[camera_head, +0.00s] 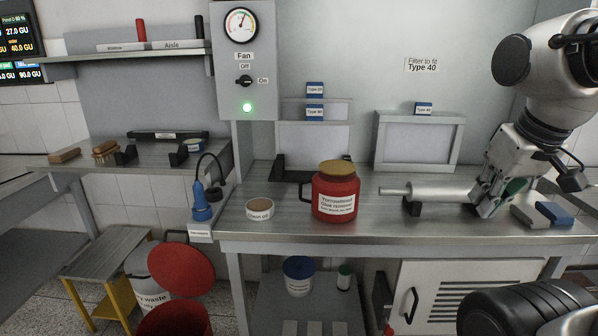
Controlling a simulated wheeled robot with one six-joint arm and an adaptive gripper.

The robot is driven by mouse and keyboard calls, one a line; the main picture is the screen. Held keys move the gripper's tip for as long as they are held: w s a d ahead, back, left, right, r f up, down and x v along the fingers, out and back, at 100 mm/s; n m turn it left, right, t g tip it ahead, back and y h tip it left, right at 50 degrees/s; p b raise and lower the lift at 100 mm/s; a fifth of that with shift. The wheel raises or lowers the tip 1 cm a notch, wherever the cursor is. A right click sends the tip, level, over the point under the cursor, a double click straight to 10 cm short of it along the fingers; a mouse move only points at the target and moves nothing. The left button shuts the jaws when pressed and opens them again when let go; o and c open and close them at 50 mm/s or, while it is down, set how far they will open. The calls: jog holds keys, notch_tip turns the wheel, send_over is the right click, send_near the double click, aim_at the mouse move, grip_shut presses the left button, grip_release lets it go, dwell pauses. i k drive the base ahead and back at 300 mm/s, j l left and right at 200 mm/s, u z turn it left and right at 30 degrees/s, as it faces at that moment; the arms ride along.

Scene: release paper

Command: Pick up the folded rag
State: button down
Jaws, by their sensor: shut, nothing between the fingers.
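A flat blue piece (556,213), which looks like folded cloth, lies at the right end of the metal bench. A flat grey-beige piece (529,216) lies beside it on the left. I cannot tell for sure which of the two is the folded rag. My gripper (486,210) points down just left of both pieces, low over the bench. It is shut and empty, apart from both pieces. It partly hides the right end of a metal cylinder (436,191) on black supports.
A red glue remover pot (335,199) and a round clean oil dish (260,209) stand on the bench to the left. A framed filter panel (418,142) stands behind. A dark rounded shape fills the bottom right corner. The bench front between pot and cylinder is clear.

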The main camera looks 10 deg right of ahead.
aim_at(529, 216)
jog(key=z, duration=1.35)
jog(key=i+j+z, duration=0.15)
jog(key=i+z, duration=0.3)
jog(key=i+j+z, duration=0.3)
jog(key=i+z, duration=0.15)
